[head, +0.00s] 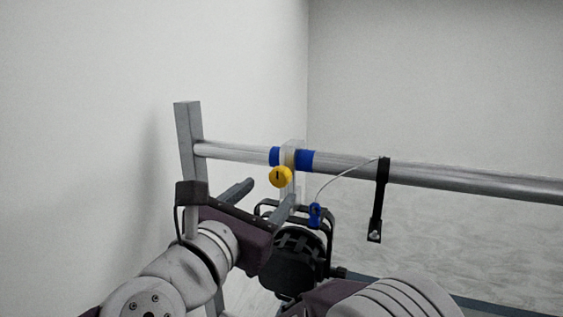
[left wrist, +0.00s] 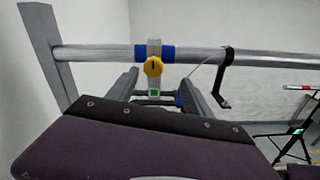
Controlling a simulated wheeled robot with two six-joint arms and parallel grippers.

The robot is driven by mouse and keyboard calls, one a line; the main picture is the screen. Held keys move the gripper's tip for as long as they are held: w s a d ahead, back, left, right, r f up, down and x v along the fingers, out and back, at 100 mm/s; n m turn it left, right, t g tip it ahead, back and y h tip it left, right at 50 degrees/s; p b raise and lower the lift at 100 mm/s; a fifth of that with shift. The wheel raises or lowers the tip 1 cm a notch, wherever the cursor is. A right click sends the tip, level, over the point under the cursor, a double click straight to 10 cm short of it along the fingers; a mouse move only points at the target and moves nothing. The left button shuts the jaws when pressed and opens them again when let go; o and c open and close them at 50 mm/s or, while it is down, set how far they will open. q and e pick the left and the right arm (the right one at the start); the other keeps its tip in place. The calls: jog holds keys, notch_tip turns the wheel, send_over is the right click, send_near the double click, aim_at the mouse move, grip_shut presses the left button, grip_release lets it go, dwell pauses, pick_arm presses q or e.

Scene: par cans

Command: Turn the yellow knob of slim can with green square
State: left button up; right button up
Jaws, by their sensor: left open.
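The yellow knob (head: 280,177) sits on a pale clamp (head: 298,150) that hangs on a grey metal pipe between blue bands. It also shows in the left wrist view (left wrist: 153,67), with a green square (left wrist: 154,93) just below it. The black can (head: 298,262) hangs under the clamp and is partly hidden by my arm. My left gripper (head: 266,197) is open, its two fingers apart and pointing toward the clamp. In the left wrist view the fingers (left wrist: 160,88) stand either side of the knob's line, with the knob beyond them. My right gripper is not visible.
The pipe (head: 470,182) runs right from a grey upright post (head: 187,130). A black strap (head: 380,200) hangs from the pipe right of the clamp, with a thin cable to a blue fitting (head: 315,214). A pale wall stands close on the left.

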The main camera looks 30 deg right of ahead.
aim_at(278, 177)
pick_arm(q)
jog(key=w, duration=0.1)
jog(key=w+d, duration=0.1)
jog(key=w, duration=0.1)
jog(key=w+d, duration=0.1)
jog(key=shift+w+f, duration=0.25)
jog(key=shift+w, duration=0.1)
jog(key=d, duration=0.1)
jog(key=w+d, duration=0.2)
jog(key=d, duration=0.1)
jog(key=shift+r+p, duration=0.15)
jog(key=shift+p, duration=0.25)
jog(key=shift+w+d, duration=0.1)
jog(key=shift+d, duration=0.4)
jog(key=shift+w+a, duration=0.25)
jog(key=shift+a, duration=0.05)
jog(key=shift+w+a, duration=0.1)
jog(key=c, duration=0.4)
grip_shut()
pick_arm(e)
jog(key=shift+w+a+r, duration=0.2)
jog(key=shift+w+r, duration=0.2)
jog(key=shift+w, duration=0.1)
